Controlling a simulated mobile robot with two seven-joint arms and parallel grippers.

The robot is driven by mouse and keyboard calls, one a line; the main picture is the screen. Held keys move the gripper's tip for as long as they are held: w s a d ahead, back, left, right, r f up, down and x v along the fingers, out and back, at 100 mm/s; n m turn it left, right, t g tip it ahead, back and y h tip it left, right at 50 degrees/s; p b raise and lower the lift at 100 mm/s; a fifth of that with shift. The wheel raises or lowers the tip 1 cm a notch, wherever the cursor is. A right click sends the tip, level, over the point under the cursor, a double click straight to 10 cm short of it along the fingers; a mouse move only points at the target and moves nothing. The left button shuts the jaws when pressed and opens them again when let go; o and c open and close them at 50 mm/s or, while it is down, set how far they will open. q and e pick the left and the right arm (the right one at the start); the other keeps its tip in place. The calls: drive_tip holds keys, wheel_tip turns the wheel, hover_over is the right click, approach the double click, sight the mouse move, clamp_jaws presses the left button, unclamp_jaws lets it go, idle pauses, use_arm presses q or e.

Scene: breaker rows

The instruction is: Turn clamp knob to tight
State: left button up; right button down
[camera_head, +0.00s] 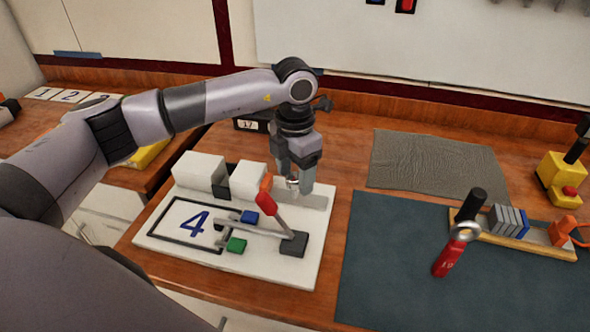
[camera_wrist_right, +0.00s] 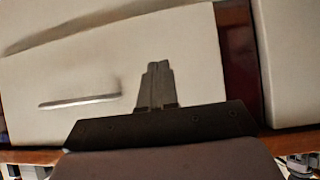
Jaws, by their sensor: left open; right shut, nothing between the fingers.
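A white board (camera_head: 180,258) marked with a blue 4 lies on the wooden bench in the head view. It carries two white blocks (camera_head: 201,172), a lever with a red handle (camera_head: 266,200), and small blue (camera_head: 250,217) and green (camera_head: 236,245) blocks. My left gripper (camera_head: 293,186) is open and points down at the board's back right, just behind the red handle. A small pale metallic part shows between its fingers; I cannot tell if it is the clamp knob or if they touch it. My right gripper (camera_wrist_right: 156,75) is shut and empty in the right wrist view.
My right gripper faces a pale panel (camera_wrist_right: 60,75) with a bar handle (camera_wrist_right: 80,102).

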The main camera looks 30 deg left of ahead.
use_arm(q)
drive_tip(key=c, duration=1.1)
drive_tip(key=shift+o, duration=0.2)
